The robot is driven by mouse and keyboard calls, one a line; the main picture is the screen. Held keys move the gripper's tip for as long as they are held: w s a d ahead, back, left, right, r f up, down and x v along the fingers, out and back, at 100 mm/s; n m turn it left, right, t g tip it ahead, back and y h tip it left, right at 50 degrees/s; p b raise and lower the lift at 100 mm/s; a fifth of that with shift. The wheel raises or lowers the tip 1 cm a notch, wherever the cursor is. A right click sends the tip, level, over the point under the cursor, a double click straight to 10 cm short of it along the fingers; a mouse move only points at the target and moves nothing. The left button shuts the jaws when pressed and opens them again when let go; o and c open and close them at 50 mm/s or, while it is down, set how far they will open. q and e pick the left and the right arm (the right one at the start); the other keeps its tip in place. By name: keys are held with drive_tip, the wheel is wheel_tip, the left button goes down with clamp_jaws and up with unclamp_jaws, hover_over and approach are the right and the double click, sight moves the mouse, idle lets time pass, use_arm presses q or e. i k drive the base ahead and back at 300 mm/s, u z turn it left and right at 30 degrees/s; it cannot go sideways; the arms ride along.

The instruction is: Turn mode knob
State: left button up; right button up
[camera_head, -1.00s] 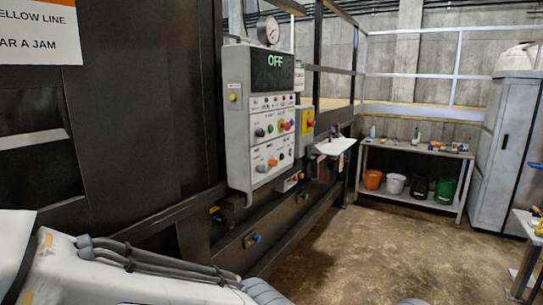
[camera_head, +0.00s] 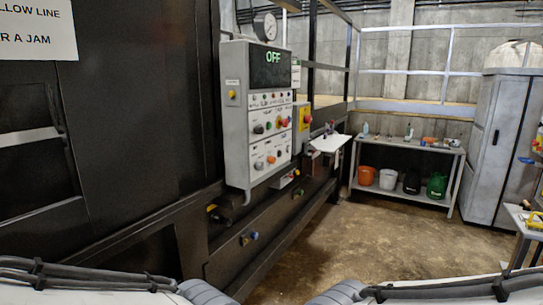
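The grey control panel (camera_head: 236,130) is mounted on the front of the dark compactor, left of centre in the head view. Its display (camera_head: 270,66) reads OFF in green. Below it are rows of small buttons and knobs, among them a dark knob (camera_head: 258,129), a red knob (camera_head: 283,121) and an orange knob (camera_head: 271,159). The labels are too small to read, so I cannot tell which is the mode knob. My two arms show only along the bottom edge, well apart from the panel. Neither gripper is in view.
A workbench (camera_head: 408,146) with buckets beneath and a grey cabinet (camera_head: 497,145) stand at the back. The concrete floor (camera_head: 390,238) in front is clear.

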sight(260, 166)
drive_tip(key=k, duration=0.6)
drive_tip(key=z, duration=0.4)
drive_tip(key=i, duration=1.15)
drive_tip(key=z, duration=0.45)
